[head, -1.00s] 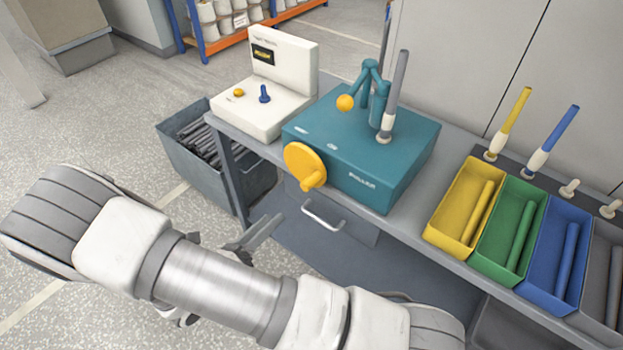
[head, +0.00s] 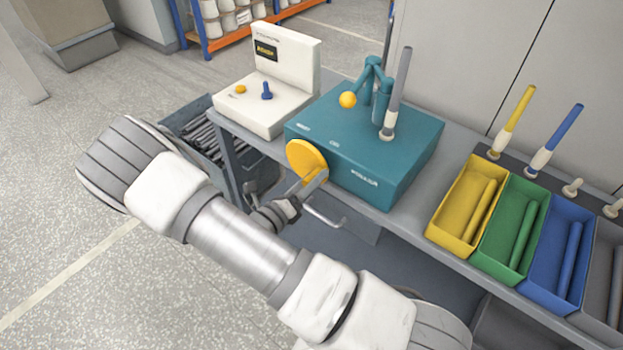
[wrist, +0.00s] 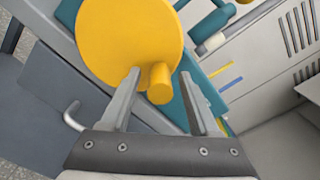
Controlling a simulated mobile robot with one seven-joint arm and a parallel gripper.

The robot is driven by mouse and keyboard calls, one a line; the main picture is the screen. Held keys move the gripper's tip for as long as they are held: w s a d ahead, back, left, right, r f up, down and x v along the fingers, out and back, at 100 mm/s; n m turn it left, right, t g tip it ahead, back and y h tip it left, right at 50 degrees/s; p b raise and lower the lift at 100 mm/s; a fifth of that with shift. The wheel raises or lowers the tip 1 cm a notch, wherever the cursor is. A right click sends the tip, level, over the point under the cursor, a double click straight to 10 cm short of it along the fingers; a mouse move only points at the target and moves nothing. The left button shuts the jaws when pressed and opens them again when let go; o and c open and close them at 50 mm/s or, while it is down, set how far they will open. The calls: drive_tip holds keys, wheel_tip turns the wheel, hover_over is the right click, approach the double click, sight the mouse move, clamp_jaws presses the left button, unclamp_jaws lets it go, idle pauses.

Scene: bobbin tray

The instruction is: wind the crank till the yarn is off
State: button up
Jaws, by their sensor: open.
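The teal winder box (head: 365,150) stands on the bench. Its yellow crank disc (head: 306,160) is on the front face; the disc (wrist: 128,38) and its knob (wrist: 159,82) fill the upper wrist view. My gripper (head: 308,188) is at the disc's lower edge. In the wrist view my gripper (wrist: 165,100) is open, with one finger on each side of the knob; I cannot tell if either finger touches it. A grey bobbin (head: 398,90) with a white base stands upright on top of the box, beside a teal arm with an orange ball (head: 348,100).
A white control panel (head: 268,70) with a blue lever stands left of the box. Yellow (head: 448,215), green and blue trays with bobbins line the right. A drawer handle (head: 325,218) sticks out below the crank. A dark bin (head: 180,125) stands at left.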

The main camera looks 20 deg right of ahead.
clamp_jaws()
drive_tip(key=shift+f, duration=0.15)
idle(0.4)
